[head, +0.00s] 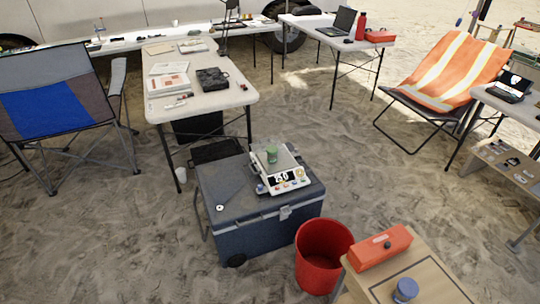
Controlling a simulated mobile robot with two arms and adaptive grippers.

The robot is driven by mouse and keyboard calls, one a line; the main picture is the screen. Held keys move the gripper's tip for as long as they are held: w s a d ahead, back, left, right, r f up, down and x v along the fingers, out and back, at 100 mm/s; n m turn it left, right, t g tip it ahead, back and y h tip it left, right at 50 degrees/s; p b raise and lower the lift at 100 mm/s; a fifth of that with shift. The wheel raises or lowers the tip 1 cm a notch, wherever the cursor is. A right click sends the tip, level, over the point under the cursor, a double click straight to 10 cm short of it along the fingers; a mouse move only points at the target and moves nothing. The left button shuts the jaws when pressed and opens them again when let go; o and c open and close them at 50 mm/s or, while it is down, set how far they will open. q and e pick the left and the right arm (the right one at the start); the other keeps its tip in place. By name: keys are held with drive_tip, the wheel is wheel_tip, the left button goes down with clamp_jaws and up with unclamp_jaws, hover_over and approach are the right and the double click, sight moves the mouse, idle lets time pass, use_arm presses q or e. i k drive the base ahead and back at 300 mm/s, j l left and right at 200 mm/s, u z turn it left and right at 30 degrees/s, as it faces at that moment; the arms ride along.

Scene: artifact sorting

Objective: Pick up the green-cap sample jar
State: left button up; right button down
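The green-cap sample jar (272,154) stands upright on the pan of a white digital scale (285,181). The scale sits on the lid of a grey-blue cooler box (232,204) in the middle of the head view. The scale's display is lit, with digits that look like 150 or similar. A second jar with a blue cap (405,289) stands on a wooden table at the bottom right. Neither of my grippers shows in the head view.
A red bucket (320,265) stands right beside the cooler. An orange case (380,247) lies on the wooden table (440,285). A white folding table (210,108) is behind the cooler. Folding chairs stand left (55,95) and right (450,70).

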sight(271, 159)
drive_tip(key=i+j+z, duration=0.7)
drive_tip(key=i+j, duration=0.2)
